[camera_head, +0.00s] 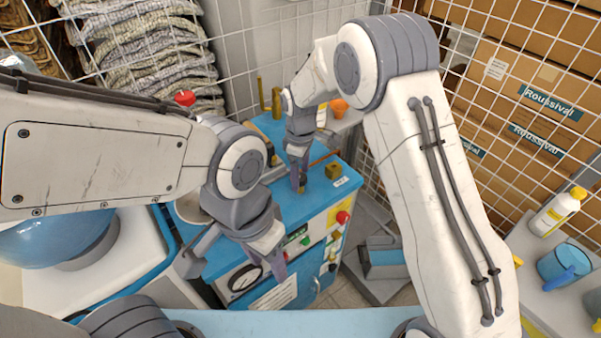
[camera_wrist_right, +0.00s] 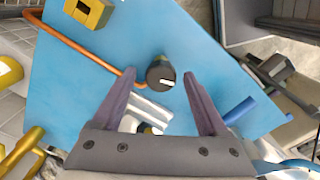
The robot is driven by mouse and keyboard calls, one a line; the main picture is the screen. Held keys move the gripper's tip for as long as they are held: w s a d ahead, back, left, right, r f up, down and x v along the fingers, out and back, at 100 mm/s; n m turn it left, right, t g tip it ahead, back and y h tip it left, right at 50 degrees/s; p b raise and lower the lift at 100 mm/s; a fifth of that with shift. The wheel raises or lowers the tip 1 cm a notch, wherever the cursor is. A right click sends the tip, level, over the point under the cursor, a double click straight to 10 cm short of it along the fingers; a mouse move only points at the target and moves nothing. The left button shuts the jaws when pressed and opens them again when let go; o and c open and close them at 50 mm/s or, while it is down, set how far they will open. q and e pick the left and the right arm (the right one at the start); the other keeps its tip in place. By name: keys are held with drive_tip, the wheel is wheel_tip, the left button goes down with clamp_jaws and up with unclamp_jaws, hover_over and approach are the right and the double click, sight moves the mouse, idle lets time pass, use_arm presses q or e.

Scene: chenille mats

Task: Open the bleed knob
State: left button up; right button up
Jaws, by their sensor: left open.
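A dark round knob with a white mark, probably the bleed knob (camera_wrist_right: 160,72), stands on the blue top of the cabinet (camera_head: 265,213) in the right wrist view. A copper pipe (camera_wrist_right: 92,62) runs up beside it. My right gripper (camera_head: 299,182) points down at the cabinet top. In the right wrist view its two fingers are apart, one on each side of the knob, with visible gaps. In the head view that gripper hides the knob. My left gripper (camera_head: 236,258) is open and empty in front of the cabinet's front panel.
A brass block (camera_head: 334,171) sits on the cabinet top right of my right gripper. The front panel has a gauge (camera_head: 244,277) and a red button (camera_head: 342,217). Wire mesh and boxes (camera_head: 530,110) close off the right. A blue bowl (camera_head: 60,238) is at left.

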sight(301, 176)
wheel_tip(301, 176, up, 10)
drive_tip(key=b, duration=0.2)
drive_tip(key=shift+r, duration=0.25)
idle(0.4)
